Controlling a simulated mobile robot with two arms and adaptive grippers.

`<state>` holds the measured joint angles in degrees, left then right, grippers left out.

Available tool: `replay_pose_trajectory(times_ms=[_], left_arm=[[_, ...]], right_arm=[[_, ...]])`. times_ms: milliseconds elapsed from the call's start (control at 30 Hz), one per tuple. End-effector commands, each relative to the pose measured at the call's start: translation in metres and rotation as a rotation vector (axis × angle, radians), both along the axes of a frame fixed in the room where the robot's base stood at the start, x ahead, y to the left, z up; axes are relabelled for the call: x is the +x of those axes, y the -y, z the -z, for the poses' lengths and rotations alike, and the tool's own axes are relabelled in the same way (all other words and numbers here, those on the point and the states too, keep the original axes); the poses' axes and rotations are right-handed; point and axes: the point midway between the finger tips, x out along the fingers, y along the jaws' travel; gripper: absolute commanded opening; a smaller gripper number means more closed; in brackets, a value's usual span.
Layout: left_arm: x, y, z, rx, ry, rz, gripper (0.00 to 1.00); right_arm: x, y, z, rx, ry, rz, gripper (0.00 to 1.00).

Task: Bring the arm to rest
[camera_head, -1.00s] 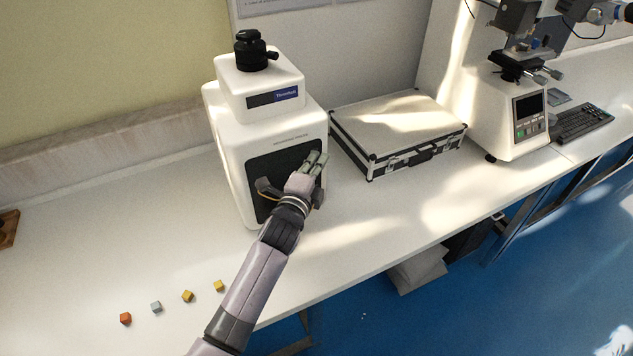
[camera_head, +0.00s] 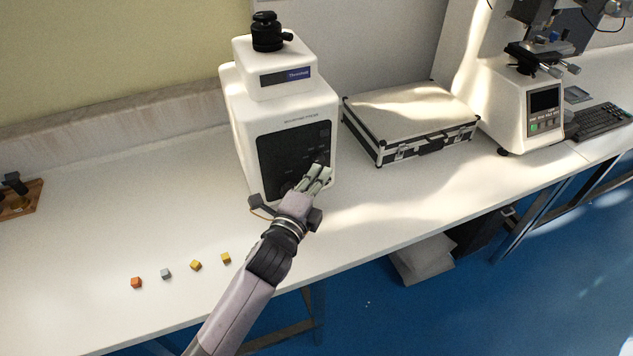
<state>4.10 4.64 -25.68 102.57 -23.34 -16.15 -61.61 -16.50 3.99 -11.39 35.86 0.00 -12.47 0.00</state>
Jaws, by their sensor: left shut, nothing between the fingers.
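My left arm (camera_head: 243,303) reaches in from the bottom of the head view, over the front edge of the white bench. Its gripper (camera_head: 318,176) is shut and empty. The fingers point up and away, in front of the lower right part of the black front panel of the white mounting press (camera_head: 287,112). I cannot tell whether the fingertips touch the panel. Part of the panel is hidden behind the gripper. My right gripper is not in view.
Several small cubes, among them an orange one (camera_head: 136,282), lie on the bench (camera_head: 110,205) left of my arm. A silver case (camera_head: 412,118) stands right of the press, then a white hardness tester (camera_head: 522,112) and a keyboard (camera_head: 598,121). A wooden board (camera_head: 30,196) is at far left.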

Motion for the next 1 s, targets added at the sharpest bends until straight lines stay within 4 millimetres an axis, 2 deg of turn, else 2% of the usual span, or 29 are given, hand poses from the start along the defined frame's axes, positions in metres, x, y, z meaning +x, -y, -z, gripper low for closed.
replay_pose_trajectory(times_ms=[100, 267, 733, 867, 967, 1000], left_arm=[[-0.009, -0.003, 0.001, 0.000, 0.000, 0.000, 0.00], [-0.012, -0.004, -0.001, 0.000, 0.001, 0.001, 0.00], [-0.014, -0.007, 0.002, -0.014, -0.018, -0.008, 0.00], [-0.028, -0.031, 0.026, -0.131, -0.168, -0.085, 0.00], [-0.058, -0.067, 0.060, -0.317, -0.390, -0.216, 0.00], [-0.076, -0.082, 0.076, -0.403, -0.493, -0.284, 0.00]], right_arm=[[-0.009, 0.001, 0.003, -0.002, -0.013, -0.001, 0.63], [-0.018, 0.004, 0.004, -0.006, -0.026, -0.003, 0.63], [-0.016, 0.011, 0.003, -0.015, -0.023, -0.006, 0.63], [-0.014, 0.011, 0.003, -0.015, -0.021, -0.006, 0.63], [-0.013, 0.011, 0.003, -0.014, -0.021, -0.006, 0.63], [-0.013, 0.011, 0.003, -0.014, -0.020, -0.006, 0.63]])
